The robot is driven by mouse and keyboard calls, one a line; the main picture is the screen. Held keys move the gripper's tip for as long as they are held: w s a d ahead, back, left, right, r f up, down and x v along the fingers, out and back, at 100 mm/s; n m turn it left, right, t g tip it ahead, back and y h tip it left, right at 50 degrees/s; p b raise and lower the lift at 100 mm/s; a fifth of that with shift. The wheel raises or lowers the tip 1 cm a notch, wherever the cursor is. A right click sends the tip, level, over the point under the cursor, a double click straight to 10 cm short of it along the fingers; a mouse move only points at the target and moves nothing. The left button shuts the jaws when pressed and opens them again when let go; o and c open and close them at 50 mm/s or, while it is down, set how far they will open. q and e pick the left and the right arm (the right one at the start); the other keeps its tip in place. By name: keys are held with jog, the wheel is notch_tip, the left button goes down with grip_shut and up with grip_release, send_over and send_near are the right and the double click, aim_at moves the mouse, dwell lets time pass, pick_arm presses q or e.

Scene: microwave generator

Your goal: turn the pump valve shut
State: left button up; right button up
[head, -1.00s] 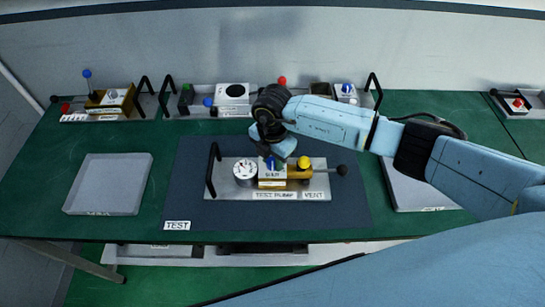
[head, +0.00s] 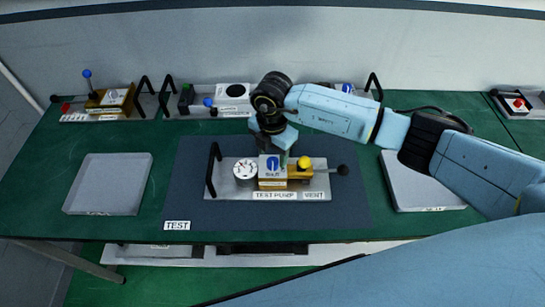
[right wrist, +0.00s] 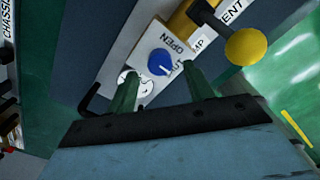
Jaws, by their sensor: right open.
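The test pump (head: 320,180) is a metal plate on the dark mat. Its valve is a round blue knob (head: 272,164) on a white block, with a label under it. In the right wrist view the blue knob (right wrist: 161,62) shows a short white pointer mark, with the word OPEN on one side and a partly hidden label near a finger. My right gripper (right wrist: 160,77) is open and empty, its fingers apart just short of the knob. In the head view the right gripper (head: 285,148) is just behind and right of the knob. My left gripper is not in view.
A white gauge (head: 245,171) and a black handle (head: 213,170) stand left of the valve. Grey trays (head: 108,184) lie on both sides. Other units line the back.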

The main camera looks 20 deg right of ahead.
aim_at(272, 161)
notch_tip(272, 161, up, 10)
jog(key=b, duration=0.1)
jog(key=shift+r, duration=0.25)
dwell(0.4)
